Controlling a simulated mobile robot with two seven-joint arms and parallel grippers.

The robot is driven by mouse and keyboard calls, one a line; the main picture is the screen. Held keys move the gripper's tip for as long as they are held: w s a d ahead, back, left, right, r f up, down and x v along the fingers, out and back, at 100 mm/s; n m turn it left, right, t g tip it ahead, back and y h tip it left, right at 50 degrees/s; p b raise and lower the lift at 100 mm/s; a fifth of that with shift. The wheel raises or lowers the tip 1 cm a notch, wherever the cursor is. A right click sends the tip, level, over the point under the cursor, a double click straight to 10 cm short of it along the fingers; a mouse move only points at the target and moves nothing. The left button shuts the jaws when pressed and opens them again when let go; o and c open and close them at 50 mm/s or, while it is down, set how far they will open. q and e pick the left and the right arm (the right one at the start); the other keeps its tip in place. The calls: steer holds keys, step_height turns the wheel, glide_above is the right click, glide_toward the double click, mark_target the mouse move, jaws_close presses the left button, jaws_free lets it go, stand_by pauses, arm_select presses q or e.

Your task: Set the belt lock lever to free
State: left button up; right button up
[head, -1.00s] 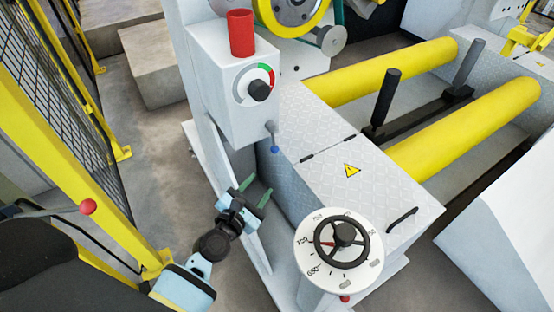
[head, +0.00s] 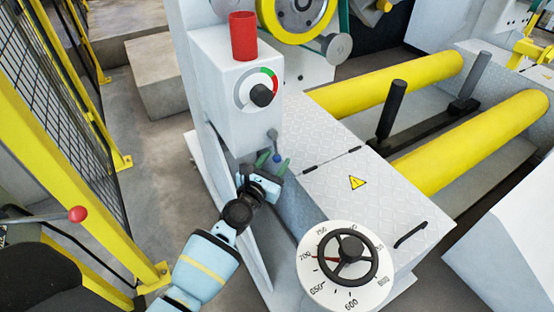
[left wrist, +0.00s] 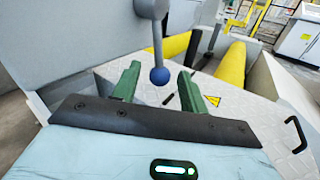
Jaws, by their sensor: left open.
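The belt lock lever (head: 273,141) is a short grey lever with a blue ball at its lower end. It hangs down from the lower front of the white control box (head: 232,125). My left gripper (head: 270,164) is open just below the box, with its green fingers around the height of the ball. In the left wrist view, the blue ball (left wrist: 159,76) shows between the two open green fingertips (left wrist: 157,78). Whether either finger touches the ball, I cannot tell. My right gripper is not in view.
A red cylinder (head: 243,37) stands on the box, above a dial with a black knob (head: 261,95). A black handwheel (head: 347,257) with a numbered scale is below right. Yellow rollers (head: 475,135) lie to the right. A yellow-framed mesh fence (head: 88,130) stands at the left.

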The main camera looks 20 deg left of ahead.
arm_select(q)
steer(key=shift+w, duration=0.85)
jaws_close()
